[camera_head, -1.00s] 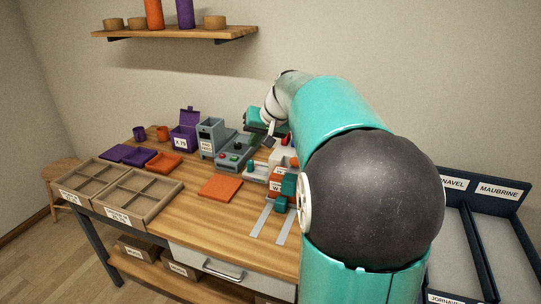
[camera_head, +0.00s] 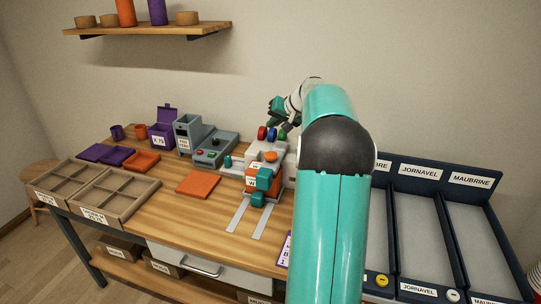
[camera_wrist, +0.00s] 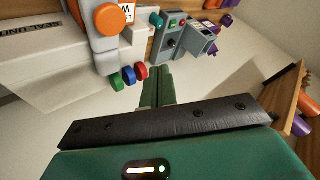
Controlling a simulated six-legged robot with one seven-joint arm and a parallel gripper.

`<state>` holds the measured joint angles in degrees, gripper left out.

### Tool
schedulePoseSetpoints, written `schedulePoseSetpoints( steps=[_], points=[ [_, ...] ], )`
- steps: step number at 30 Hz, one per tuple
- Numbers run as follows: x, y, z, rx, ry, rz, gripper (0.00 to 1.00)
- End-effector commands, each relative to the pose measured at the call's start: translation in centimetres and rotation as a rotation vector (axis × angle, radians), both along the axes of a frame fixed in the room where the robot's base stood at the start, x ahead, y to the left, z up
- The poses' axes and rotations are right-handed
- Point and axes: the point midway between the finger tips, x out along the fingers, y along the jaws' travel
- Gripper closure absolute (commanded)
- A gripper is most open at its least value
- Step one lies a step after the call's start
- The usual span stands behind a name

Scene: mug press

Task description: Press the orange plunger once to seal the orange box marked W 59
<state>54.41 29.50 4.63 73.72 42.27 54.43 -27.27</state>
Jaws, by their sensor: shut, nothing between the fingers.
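The press stands on the workbench, with its round orange plunger (camera_head: 271,156) on top. The plunger also shows large at the upper left of the wrist view (camera_wrist: 108,19). The orange box (camera_head: 250,181) with a white label sits low in the press, partly hidden by teal clamp parts; only part of the label reads, a W. My gripper (camera_head: 278,108) is raised above and behind the press, apart from the plunger. Its green fingers (camera_wrist: 158,78) are together and empty in the wrist view, with the plunger off to their left.
Red, blue and green knobs (camera_head: 272,134) stand behind the plunger, close to my gripper. A grey control unit (camera_head: 215,148) and purple box (camera_head: 162,139) are to the left. An orange lid (camera_head: 198,184) lies flat on the bench. Dark sorting trays (camera_head: 425,240) stand right.

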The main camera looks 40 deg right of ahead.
Motion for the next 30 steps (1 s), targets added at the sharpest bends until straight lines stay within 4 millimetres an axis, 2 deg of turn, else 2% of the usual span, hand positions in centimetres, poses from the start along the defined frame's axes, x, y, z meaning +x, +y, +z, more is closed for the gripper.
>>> schedulePoseSetpoints(
  steps=[5, 21, 30],
  points=[
    [0.0, 0.0, -0.9, 0.001, 0.001, 0.001, 1.0],
    [-0.1, 0.0, -7.6, 0.003, 0.002, 0.003, 1.0],
    [0.0, 0.0, -8.8, -0.001, 0.001, 0.004, 1.0]
  ],
)
